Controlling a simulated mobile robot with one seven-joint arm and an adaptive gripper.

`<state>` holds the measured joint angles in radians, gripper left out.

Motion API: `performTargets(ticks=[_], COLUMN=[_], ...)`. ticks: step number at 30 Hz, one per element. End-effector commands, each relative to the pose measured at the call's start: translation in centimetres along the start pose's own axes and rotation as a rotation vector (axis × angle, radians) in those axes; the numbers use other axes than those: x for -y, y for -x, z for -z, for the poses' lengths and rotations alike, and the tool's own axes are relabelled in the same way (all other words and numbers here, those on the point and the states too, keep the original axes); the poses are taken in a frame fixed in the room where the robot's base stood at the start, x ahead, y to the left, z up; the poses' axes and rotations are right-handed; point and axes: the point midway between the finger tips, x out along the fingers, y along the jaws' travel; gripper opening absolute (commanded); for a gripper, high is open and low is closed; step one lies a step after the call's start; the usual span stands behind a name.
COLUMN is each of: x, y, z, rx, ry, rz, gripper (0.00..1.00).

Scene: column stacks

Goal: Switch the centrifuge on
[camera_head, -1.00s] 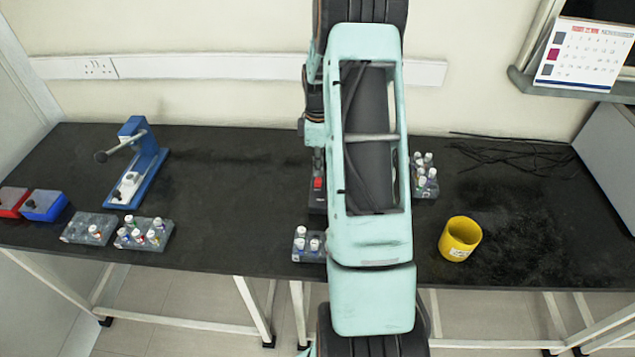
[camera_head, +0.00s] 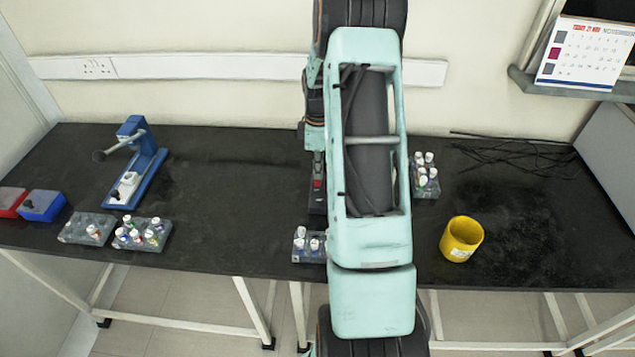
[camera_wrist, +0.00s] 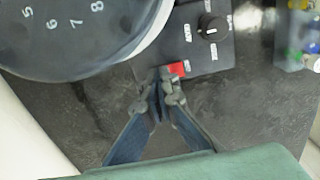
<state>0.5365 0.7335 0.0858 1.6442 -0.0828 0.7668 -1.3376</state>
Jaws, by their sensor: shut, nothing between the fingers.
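The centrifuge shows in the wrist view as a round numbered top (camera_wrist: 70,30) with a pale rim, beside a dark control panel (camera_wrist: 200,45). The panel carries a black knob (camera_wrist: 212,25) and a red switch (camera_wrist: 177,69). My gripper (camera_wrist: 165,82) is shut and empty, its tips at the near-left edge of the red switch, seemingly touching or almost touching it. In the head view the red switch (camera_head: 317,184) shows just left of my arm, and my arm hides most of the centrifuge.
Vial racks stand near the panel (camera_head: 308,246), right of my arm (camera_head: 425,176) and at the left (camera_head: 143,234). A yellow cup (camera_head: 461,240) is at the right. A blue stand (camera_head: 140,170) is at the left. The bench between stand and arm is clear.

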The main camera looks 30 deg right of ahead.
Motion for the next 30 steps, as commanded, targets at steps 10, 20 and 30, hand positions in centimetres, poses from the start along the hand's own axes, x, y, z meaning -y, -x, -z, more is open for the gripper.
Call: performTargets(ticks=[10,20,30], x=[0.0,0.0,0.0], y=[0.1,2.7,4.8], z=[0.0,0.0,0.0], rx=[0.0,0.0,0.0], ry=[0.0,0.0,0.0], rz=[0.001,0.0,0.0], gripper=[0.0,0.0,0.0])
